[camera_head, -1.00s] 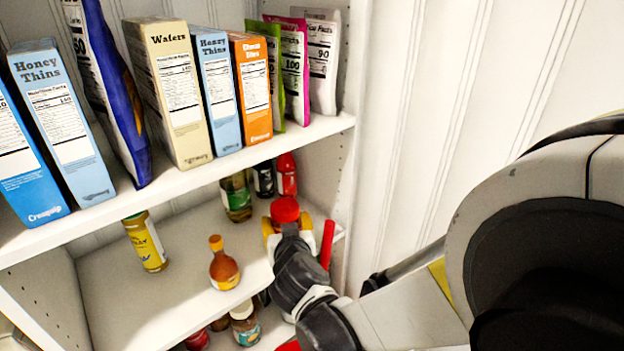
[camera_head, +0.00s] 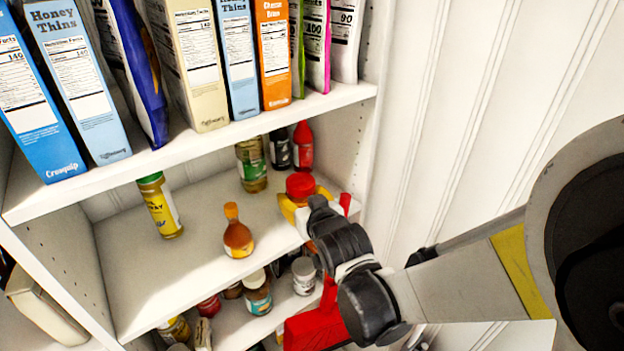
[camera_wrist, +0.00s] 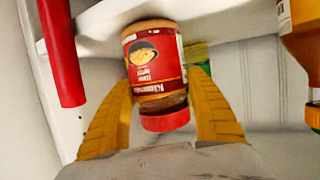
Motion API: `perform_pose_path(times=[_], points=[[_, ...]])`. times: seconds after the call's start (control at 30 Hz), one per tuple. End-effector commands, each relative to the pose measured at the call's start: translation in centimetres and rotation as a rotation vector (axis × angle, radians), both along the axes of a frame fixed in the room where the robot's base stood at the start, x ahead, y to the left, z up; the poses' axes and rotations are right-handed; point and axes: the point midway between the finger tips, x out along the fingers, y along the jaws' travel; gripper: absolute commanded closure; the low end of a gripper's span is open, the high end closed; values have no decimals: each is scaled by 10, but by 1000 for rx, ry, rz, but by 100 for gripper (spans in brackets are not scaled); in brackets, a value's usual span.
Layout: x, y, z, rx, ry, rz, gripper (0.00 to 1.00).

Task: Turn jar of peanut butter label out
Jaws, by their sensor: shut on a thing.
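The jar of peanut butter has a red lid (camera_head: 300,185) and stands at the right front of the middle shelf (camera_head: 190,265). My gripper (camera_head: 306,203) is shut on the jar, with a yellow finger on each side of it. In the wrist view, which is upside down, the jar (camera_wrist: 155,62) sits between the fingers with its red lid low in the picture. Its red label with a yellowish picture faces the wrist camera. In the head view my gripper hides most of the jar. I cannot tell whether its base touches the shelf.
A hot-sauce-like orange bottle (camera_head: 237,238) stands left of the jar. A red bar (camera_head: 345,203) is close at right. Boxes fill the shelf above.

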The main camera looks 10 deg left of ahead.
Motion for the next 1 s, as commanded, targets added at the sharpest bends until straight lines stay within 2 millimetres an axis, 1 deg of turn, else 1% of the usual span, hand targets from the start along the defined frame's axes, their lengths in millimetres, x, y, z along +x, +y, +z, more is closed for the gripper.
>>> perform_pose_path(times=[0.07,0.1,0.17,0.2,0.47,0.57,0.67,0.9,1.0], points=[[0,0,1,1,-1,0,80],[0,0,1,1,-1,0,33],[0,0,1,1,-1,0,14],[0,0,1,1,-1,0,13],[0,0,0,-1,1,0,13],[-4,-2,2,-1,1,0,13],[-15,-9,7,0,0,0,13],[-57,-35,25,-1,0,0,13],[-72,-44,31,0,0,1,13]])
